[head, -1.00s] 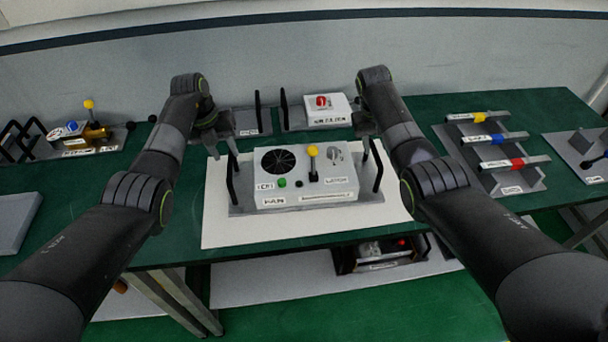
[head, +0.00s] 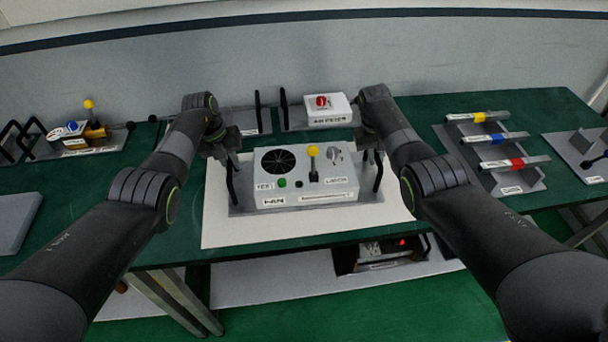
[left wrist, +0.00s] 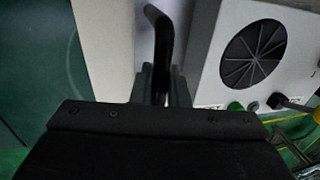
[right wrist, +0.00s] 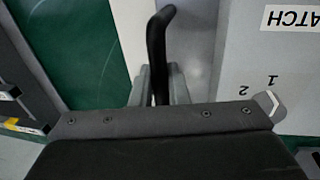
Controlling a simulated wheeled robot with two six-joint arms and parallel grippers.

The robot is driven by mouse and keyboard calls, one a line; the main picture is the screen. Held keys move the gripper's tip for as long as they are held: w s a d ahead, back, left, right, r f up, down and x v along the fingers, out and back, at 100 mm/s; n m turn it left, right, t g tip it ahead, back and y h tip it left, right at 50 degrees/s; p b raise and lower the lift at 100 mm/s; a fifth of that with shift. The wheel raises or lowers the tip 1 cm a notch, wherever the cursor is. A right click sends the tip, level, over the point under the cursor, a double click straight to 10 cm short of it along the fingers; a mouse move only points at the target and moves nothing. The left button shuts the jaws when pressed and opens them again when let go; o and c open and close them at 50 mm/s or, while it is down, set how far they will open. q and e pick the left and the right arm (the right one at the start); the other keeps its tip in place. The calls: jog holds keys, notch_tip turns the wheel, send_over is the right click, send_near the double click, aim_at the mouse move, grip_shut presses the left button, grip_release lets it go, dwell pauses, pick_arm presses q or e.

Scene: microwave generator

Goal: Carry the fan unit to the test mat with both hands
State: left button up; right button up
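The fan unit (head: 318,188) is a pale grey box with a black round fan grille, a yellow-knobbed lever, a dial and a black upright handle at each end. It rests level on a white mat (head: 225,230) on the green table; no label tells whether this is the test mat. My left gripper (head: 226,156) is at its left handle; the left wrist view shows the fingers closed around that black handle (left wrist: 163,50). My right gripper (head: 371,148) is at the right handle; the right wrist view shows its fingers closed around that handle (right wrist: 157,50).
Behind stands a white unit with a red knob (head: 322,102). A rack with yellow, blue and red banded bars (head: 500,152) is at right. A brass device (head: 92,128) is at left. Another unit (head: 385,252) sits on a lower shelf. Bare green table lies left of the mat.

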pick_arm(q)
grip_shut()
pick_arm(e)
grip_shut()
dwell(0.7)
pick_arm(q)
jog(key=shift+w+r, duration=0.15)
jog(key=shift+r, duration=0.05)
pick_arm(e)
jog(key=shift+w+r, duration=0.15)
